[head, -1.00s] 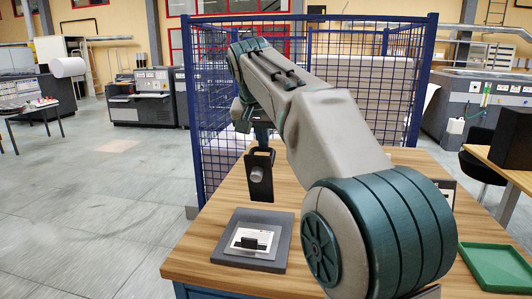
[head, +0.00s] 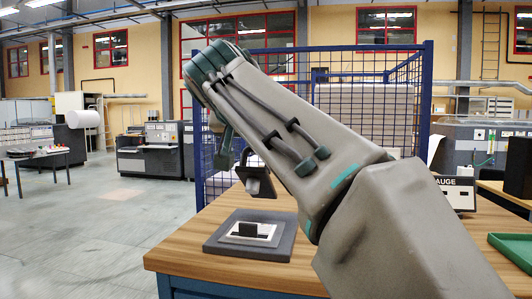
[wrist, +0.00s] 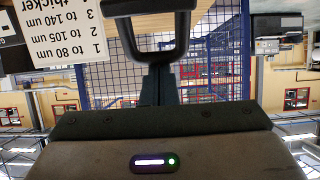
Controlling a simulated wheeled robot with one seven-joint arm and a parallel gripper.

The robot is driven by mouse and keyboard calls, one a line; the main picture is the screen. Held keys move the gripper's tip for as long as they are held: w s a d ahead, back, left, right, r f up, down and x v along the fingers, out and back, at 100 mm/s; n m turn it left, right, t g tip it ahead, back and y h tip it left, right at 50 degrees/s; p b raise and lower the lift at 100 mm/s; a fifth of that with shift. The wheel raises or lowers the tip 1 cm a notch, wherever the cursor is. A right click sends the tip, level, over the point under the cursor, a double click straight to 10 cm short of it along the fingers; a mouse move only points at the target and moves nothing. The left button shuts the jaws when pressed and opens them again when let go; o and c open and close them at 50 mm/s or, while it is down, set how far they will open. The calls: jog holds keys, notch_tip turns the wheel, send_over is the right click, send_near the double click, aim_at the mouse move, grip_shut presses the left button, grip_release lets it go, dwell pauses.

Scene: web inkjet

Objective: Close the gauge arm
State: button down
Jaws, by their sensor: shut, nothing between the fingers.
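The gauge arm, a black plate with a loop handle (head: 259,182), appears raised and tilted above the grey gauge base (head: 218,244) in the head view. A white card with a small black block (head: 248,230) lies on that base. The arm's hinge is not visible. In the wrist view the dark loop handle (wrist: 128,40) fills the upper middle. My gripper (wrist: 157,68) is shut and empty, its fingertips at or just short of the handle's bar; I cannot tell whether they touch. In the head view my own arm hides the fingertips.
The wooden table (head: 190,258) has bare room left of the base. A green tray (head: 512,248) lies at the right edge. A blue mesh fence (head: 350,66) stands behind.

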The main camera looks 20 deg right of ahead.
aim_at(250, 173)
jog(key=s+f+b, duration=0.1)
jog(key=b, duration=0.1)
jog(key=a+f+t+b, duration=0.1)
jog(key=b, duration=0.2)
jog(key=s+f+t+h+b, duration=0.1)
jog(key=b, duration=0.2)
jog(key=shift+s+a+f, duration=0.2)
jog(key=shift+s+a, duration=0.05)
jog(key=shift+s, duration=0.1)
jog(key=s+f+t+b, duration=0.1)
jog(key=b, duration=0.3)
jog(key=s+a+f+t+h+b, duration=0.1)
jog(key=t+b, duration=0.1)
jog(key=b, duration=0.1)
jog(key=shift+s+f+h+b, duration=0.15)
jog(key=shift+f+h+b, duration=0.15)
jog(key=shift+f+b, duration=0.1)
jog(key=shift+s+a+f+b, duration=0.35)
jog(key=shift+f+b, duration=0.15)
jog(key=shift+b, duration=0.75)
jog(key=shift+f, duration=0.1)
